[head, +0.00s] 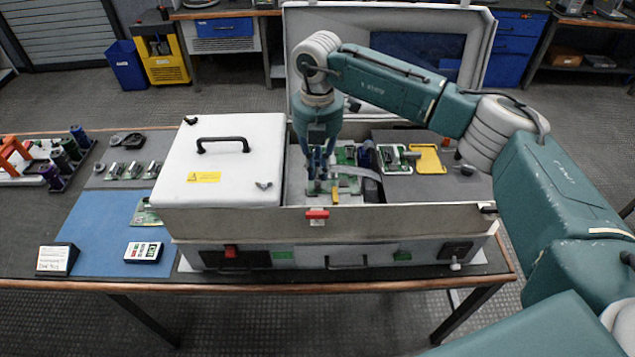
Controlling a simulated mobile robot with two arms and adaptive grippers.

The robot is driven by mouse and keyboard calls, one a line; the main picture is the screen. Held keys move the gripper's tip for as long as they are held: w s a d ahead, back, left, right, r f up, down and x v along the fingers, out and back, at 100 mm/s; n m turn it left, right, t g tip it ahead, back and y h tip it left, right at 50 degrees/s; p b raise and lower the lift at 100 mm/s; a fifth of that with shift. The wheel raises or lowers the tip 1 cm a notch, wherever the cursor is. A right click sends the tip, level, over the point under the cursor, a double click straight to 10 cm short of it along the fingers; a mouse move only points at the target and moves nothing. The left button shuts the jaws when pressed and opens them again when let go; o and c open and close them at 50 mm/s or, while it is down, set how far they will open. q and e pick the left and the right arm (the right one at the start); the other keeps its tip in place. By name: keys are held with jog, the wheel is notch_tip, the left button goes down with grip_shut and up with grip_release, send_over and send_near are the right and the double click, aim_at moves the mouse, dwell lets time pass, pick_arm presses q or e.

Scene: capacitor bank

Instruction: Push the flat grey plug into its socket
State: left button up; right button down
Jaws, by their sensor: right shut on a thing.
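My right gripper (321,177) reaches down into the open bay of the white cabinet (250,222), its fingers close together over a green circuit board (347,186). It is shut on the flat grey plug, which is too small and too covered by the fingers to make out. A flat grey ribbon (362,171) runs from beside the fingers to the right, over the board. The socket is hidden or too small to tell, so I cannot see whether plug and socket touch. My left gripper is out of view.
The cabinet's left part is covered by a lid with a black handle (222,143). A raised panel (470,45) stands behind the bay. A red latch (317,214) sits on the front wall. Boards and a yellow frame (427,158) lie right; a blue mat (95,225) lies left.

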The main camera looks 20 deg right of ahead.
jog(key=shift+f, duration=0.35)
jog(key=c, duration=1.7)
grip_release()
jog(key=shift+o, duration=0.2)
jog(key=shift+r, duration=0.1)
